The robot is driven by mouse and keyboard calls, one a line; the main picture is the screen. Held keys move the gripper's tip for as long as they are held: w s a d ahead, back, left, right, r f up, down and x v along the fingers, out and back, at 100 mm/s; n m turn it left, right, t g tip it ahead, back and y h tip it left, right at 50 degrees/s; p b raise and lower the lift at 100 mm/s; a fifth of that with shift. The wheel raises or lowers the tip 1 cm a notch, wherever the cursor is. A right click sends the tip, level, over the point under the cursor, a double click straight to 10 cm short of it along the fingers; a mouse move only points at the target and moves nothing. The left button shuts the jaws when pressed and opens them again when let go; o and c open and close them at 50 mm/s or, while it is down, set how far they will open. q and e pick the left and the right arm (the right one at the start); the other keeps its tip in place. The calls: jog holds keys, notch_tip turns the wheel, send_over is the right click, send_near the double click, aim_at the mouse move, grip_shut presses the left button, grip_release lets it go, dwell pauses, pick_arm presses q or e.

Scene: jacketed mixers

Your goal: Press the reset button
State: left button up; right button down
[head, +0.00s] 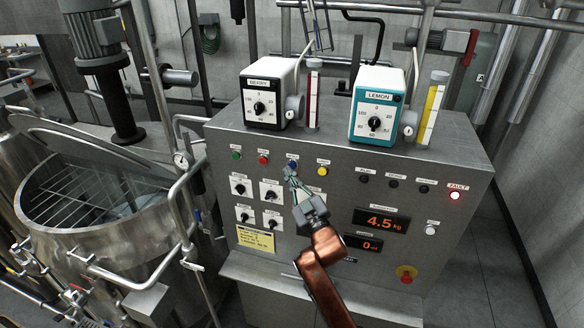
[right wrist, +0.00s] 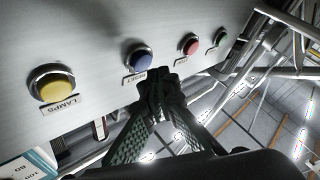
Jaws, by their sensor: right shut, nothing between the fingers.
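The blue reset button (head: 293,164) sits in the upper row of the grey control panel, between a red and a yellow button. In the right wrist view the blue button (right wrist: 139,57) has a label reading RESET under it. My right gripper (head: 289,172) is shut and empty, with its fingertips just below the blue button in the head view. In the right wrist view the fingertips (right wrist: 160,82) are close to the RESET label, beside the button; I cannot tell whether they touch the panel. My left gripper is not in view.
Neighbouring buttons are yellow (right wrist: 57,84), red (right wrist: 188,44) and green (head: 237,155). Several knobs sit below them. A red FAULT lamp (head: 455,195) is lit at the right. A red emergency knob (head: 406,273) is low on the panel. A steel mixer vessel (head: 100,225) stands left.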

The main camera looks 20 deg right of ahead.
jog(key=shift+w+d, duration=0.1)
jog(key=shift+w, duration=0.05)
dwell(0.8)
jog(key=shift+w+d, duration=0.15)
jog(key=shift+w, duration=0.1)
jog(key=shift+w+d, duration=0.25)
jog(key=shift+w, duration=0.1)
dwell(0.8)
jog(key=shift+s, duration=0.1)
jog(key=shift+s+a+p, duration=0.4)
jog(key=shift+s+a, duration=0.1)
jog(key=shift+s, duration=0.15)
jog(key=shift+s+a+p, duration=0.3)
jog(key=shift+s+a, duration=0.4)
jog(key=shift+s, duration=0.35)
jog(key=shift+s+a+p, duration=0.25)
jog(key=shift+s+a, duration=0.45)
jog(key=shift+s, duration=0.3)
jog(key=shift+f, duration=0.1)
